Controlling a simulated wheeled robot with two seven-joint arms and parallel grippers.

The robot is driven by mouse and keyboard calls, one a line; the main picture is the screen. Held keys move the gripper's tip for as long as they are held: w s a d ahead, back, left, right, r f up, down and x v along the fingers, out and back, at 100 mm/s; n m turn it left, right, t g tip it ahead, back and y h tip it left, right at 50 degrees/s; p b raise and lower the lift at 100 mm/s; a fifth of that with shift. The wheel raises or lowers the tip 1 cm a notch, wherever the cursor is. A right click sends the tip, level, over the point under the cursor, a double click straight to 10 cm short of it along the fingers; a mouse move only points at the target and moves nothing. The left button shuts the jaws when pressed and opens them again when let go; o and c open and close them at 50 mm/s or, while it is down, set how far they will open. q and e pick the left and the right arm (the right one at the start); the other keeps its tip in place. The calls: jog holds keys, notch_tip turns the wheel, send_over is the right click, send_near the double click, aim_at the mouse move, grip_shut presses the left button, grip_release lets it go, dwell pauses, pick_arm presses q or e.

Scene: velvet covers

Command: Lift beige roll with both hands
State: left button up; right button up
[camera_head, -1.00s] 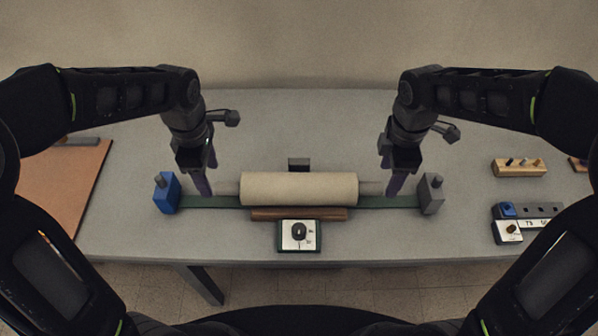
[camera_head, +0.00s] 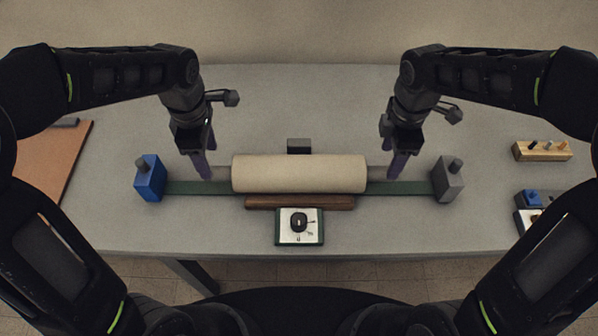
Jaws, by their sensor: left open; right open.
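The beige roll (camera_head: 299,173) lies level across the middle of the table, with a thinner grey end sticking out on each side. My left gripper (camera_head: 206,172) is open at the roll's left grey end, fingers pointing down. My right gripper (camera_head: 393,170) is open at the right grey end, fingers pointing down. Each gripper partly hides the grey end beside it. I cannot tell whether the fingers touch the ends or straddle them. The roll rests over a green strip (camera_head: 402,188).
A blue block (camera_head: 149,178) and a grey block (camera_head: 448,180) stand at the strip's ends. A brown rod (camera_head: 299,202) and a dial box (camera_head: 299,227) lie in front of the roll. A small dark block (camera_head: 299,146) is behind. A wooden peg holder (camera_head: 542,151) is at right.

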aim_at(213, 169)
pick_arm(q)
jog(key=shift+f, duration=0.1)
pick_arm(e)
jog(key=shift+f, duration=0.15)
pick_arm(q)
jog(key=shift+f, duration=3.8)
pick_arm(e)
jog(key=shift+f, duration=3.8)
pick_arm(q)
grip_shut()
pick_arm(e)
grip_shut()
jog(key=shift+r, duration=0.1)
